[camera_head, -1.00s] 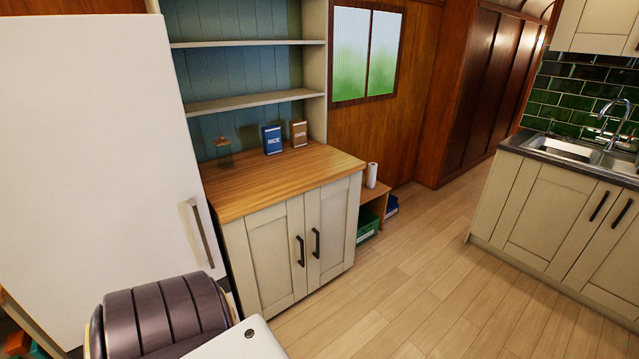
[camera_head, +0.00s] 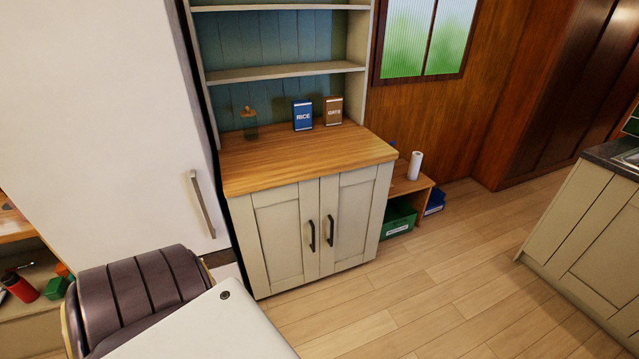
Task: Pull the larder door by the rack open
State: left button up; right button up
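The larder (camera_head: 308,163) stands ahead, with a wooden worktop and two cream panelled lower doors. The larder door by the rack (camera_head: 354,220) is the right one and is shut; its dark upright handle (camera_head: 330,231) sits along its left edge. The left larder door (camera_head: 275,238) is also shut, with a matching handle (camera_head: 312,236) close beside. The low wooden rack (camera_head: 408,182) stands just right of the larder and holds a green bin (camera_head: 397,217) and a blue bin (camera_head: 434,201). Neither gripper is in view.
A white fridge-like door (camera_head: 105,115) with a metal handle (camera_head: 203,204) stands left of the larder. A jar (camera_head: 249,124), a rice box (camera_head: 303,115) and an oats box (camera_head: 333,110) stand on the worktop. A sink counter (camera_head: 590,215) is at right. The floor (camera_head: 440,275) between is clear.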

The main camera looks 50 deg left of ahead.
aim_at(353, 202)
jog(key=i+l+u, duration=0.65)
jog(key=u, duration=0.2)
jog(key=i+l+u, duration=0.15)
jog(key=l, duration=0.15)
jog(key=i+l+u, duration=0.1)
jog(key=l, duration=0.15)
jog(key=i+l+u, duration=0.15)
jog(key=l, duration=0.15)
